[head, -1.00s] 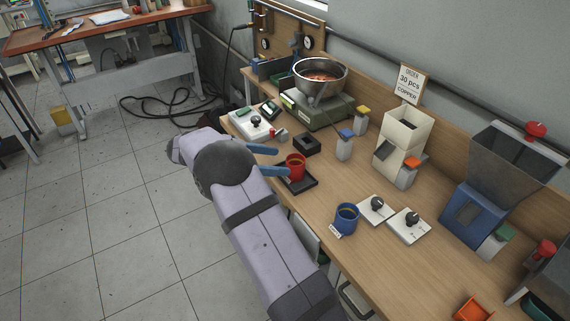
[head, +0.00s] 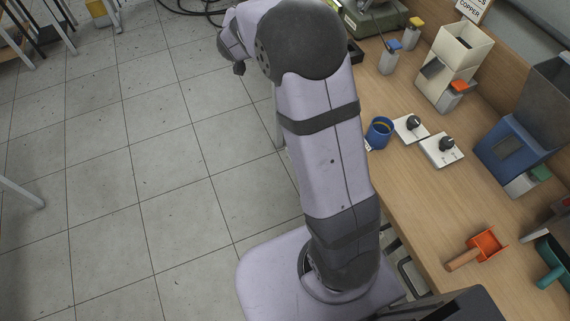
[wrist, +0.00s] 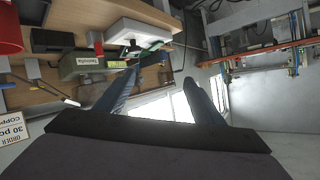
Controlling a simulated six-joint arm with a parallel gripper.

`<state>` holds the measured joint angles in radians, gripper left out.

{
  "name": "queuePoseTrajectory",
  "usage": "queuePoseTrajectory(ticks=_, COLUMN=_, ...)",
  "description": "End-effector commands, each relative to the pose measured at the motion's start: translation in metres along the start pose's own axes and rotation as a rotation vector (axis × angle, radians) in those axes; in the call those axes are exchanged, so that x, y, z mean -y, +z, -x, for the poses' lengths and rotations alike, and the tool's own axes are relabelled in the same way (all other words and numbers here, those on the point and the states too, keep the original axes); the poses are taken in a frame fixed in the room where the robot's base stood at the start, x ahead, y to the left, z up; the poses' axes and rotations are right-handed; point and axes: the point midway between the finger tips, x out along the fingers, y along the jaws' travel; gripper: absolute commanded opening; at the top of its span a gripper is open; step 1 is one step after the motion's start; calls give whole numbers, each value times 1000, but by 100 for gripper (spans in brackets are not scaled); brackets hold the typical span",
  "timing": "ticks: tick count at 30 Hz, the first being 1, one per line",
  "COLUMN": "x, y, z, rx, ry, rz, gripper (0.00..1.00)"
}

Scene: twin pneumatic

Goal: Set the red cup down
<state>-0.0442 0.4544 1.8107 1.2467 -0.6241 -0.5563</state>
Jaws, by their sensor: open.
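The red cup (wrist: 10,27) shows only in part, at the top left corner of the wrist view, which looks upside down. It appears to be on the wooden bench; what is under it is outside the view. In the head view the cup is not seen. My gripper (wrist: 160,75) shows two blue fingers spread apart with nothing between them. It is away from the cup. In the head view my arm hides the fingers.
A blue cup (head: 379,133) stands beside white knob boxes (head: 441,150) on the bench. A white hopper (head: 458,52) and a blue hopper (head: 510,145) stand behind. An orange scoop (head: 484,247) lies nearer. Open floor is left of my arm.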

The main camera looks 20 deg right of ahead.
Motion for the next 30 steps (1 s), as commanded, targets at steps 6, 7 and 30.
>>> queuePoseTrajectory(ticks=6, x=18, y=94, z=89, rx=404, ry=-324, rz=245, gripper=62)
queuePoseTrajectory(ticks=7, x=11, y=110, z=105, rx=470, ry=-346, rz=285, gripper=62)
queuePoseTrajectory(ticks=30, x=-216, y=221, z=302, rx=1218, ry=-151, rz=835, gripper=62)
